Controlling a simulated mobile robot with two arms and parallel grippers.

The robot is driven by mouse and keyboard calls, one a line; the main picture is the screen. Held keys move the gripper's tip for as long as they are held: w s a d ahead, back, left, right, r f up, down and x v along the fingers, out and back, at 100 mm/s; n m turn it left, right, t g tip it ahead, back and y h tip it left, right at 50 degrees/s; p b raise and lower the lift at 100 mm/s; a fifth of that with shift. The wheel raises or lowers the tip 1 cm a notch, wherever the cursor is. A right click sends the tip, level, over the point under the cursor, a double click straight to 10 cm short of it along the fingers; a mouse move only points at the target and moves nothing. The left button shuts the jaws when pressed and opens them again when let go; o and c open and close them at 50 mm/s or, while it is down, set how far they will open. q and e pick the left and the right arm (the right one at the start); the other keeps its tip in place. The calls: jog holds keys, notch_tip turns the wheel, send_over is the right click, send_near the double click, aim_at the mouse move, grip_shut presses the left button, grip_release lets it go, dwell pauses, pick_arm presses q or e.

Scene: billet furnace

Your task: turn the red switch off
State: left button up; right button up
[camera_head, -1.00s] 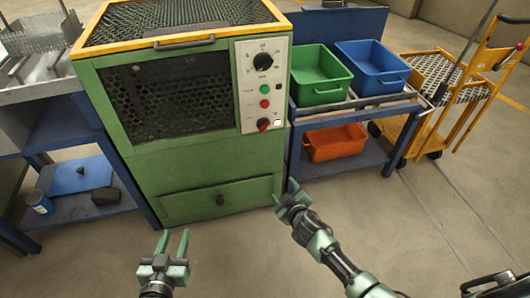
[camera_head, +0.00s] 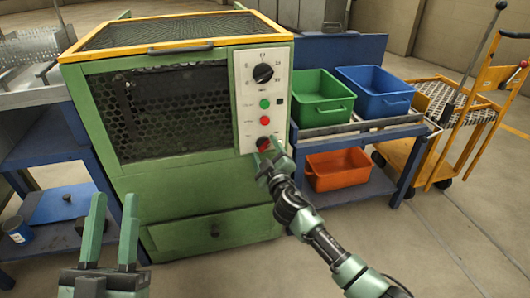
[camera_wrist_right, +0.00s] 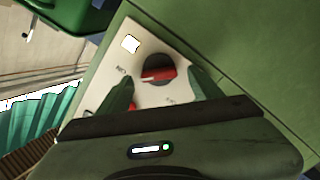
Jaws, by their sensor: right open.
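The red switch (camera_head: 263,143) is a dark round knob with a red bar, low on the white control panel (camera_head: 248,78) of the green furnace. In the right wrist view the red switch (camera_wrist_right: 158,70) lies ahead, between the two fingers. My right gripper (camera_head: 268,150) is at the panel's lower part and partly covers the switch in the head view. It is open, with its fingers on either side of the switch in the wrist view; contact cannot be told. My left gripper (camera_head: 112,222) is open and empty in front of the furnace's lower left.
The panel also has a black dial (camera_head: 263,73), a green button (camera_head: 264,104) and a red button (camera_head: 264,120). A side table (camera_head: 370,132) holds green and blue bins. A yellow cart (camera_head: 410,165) stands at the far right.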

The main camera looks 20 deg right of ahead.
jog(key=shift+w, duration=0.45)
pick_arm(q)
jog(key=shift+s+r+t, duration=0.4)
jog(key=shift+r, duration=0.05)
pick_arm(e)
jog(key=shift+c, duration=0.3)
jog(key=c, duration=1.3)
